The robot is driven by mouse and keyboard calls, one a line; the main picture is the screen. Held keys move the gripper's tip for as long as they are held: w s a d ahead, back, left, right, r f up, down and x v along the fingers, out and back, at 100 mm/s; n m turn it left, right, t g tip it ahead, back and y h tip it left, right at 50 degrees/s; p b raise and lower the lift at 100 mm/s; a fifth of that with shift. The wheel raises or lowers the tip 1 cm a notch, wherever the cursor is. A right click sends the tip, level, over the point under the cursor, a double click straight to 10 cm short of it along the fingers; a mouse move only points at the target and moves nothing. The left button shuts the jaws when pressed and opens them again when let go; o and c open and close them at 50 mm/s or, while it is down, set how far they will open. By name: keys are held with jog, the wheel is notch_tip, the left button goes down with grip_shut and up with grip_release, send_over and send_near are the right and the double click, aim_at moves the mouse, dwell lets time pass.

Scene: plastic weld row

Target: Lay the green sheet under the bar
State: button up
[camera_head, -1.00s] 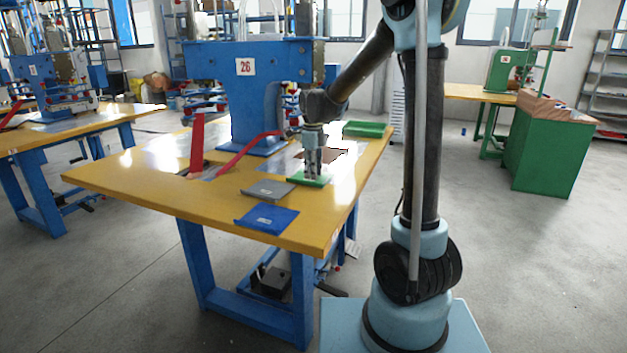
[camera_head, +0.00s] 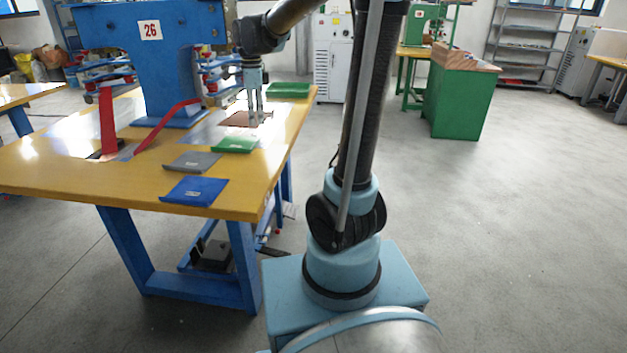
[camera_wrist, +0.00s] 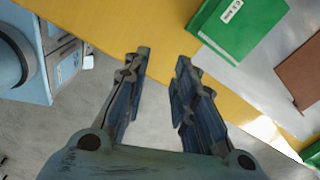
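The green sheet (camera_head: 235,144) lies flat on the yellow table, beside the grey sheet. It also shows at the upper right of the wrist view (camera_wrist: 238,28), with a white label. My gripper (camera_head: 255,119) is above the table's right side, behind and right of the green sheet in the head view. In the wrist view my gripper (camera_wrist: 162,58) is open, with nothing between its fingers, and is apart from the sheet. The blue machine (camera_head: 150,50) marked 26 stands on the table. I cannot make out its bar clearly; my arm covers part of that side.
A grey sheet (camera_head: 192,162) and a blue sheet (camera_head: 194,190) lie near the table's front. A brown plate (camera_head: 240,119) lies behind the green sheet. A green stack (camera_head: 288,90) is at the back right. A red lever (camera_head: 165,125) stands out left.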

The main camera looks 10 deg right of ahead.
jog(key=s+d+f+n, duration=0.3)
jog(key=s+d+n, duration=0.5)
jog(key=s+d, duration=0.4)
jog(key=s+d+f+n+t, duration=0.1)
jog(key=s+d+f+n, duration=0.1)
jog(key=s+f+n, duration=0.3)
jog(key=s+d+f+n, duration=0.2)
jog(key=s+f+n, duration=0.3)
jog(key=s, duration=0.4)
jog(key=shift+d+f+t, duration=0.35)
jog(key=shift+f+t, duration=0.05)
jog(key=shift+f, duration=0.2)
jog(key=shift+o, duration=0.2)
jog(key=shift+r, duration=0.1)
